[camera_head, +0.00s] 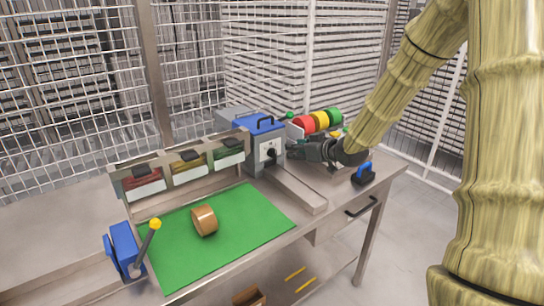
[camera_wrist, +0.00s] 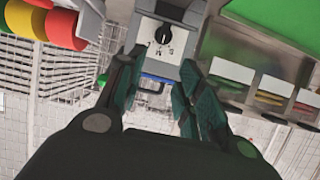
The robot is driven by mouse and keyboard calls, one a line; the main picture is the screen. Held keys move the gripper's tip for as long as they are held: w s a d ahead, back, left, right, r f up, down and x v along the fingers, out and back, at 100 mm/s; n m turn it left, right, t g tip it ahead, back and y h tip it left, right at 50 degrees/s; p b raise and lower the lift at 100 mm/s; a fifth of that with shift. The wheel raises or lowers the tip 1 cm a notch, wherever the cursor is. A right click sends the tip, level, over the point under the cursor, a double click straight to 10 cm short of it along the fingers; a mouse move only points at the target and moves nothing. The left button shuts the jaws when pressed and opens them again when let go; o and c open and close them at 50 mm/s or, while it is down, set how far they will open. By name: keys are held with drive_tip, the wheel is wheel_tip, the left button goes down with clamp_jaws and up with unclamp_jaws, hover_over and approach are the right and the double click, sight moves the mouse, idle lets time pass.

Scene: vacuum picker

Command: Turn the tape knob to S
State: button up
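The black tape knob (camera_head: 271,153) is on the light front plate of a grey machine with a blue top (camera_head: 258,124). In the wrist view the knob (camera_wrist: 158,31) sits near the top, with small letters on the plate below it. The letters are small and tilted, and I cannot tell which one the knob points at. My gripper (camera_head: 296,151) is just right of the knob in the head view. In the wrist view its two fingers (camera_wrist: 160,64) are spread apart, with nothing between them, and the knob lies beyond their tips.
Red, yellow and green rolls (camera_head: 318,121) stand behind my gripper. A green mat (camera_head: 240,232) holds a brown tape roll (camera_head: 204,220). Three labelled bins (camera_head: 188,165) stand behind the mat. A blue-handled black tool (camera_head: 364,174) is at the table's right end.

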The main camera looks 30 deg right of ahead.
sight(275, 150)
drive_tip(key=shift+f+p+x, duration=0.2)
drive_tip(key=shift+p+x, duration=0.05)
drive_tip(key=shift+x, duration=2.75)
drive_tip(key=shift+f+p+x, duration=0.15)
drive_tip(key=shift+p+x, duration=0.05)
drive_tip(key=shift+x, duration=2.85)
drive_tip(key=shift+s+a, duration=0.1)
drive_tip(key=shift+s, duration=0.05)
clamp_jaws()
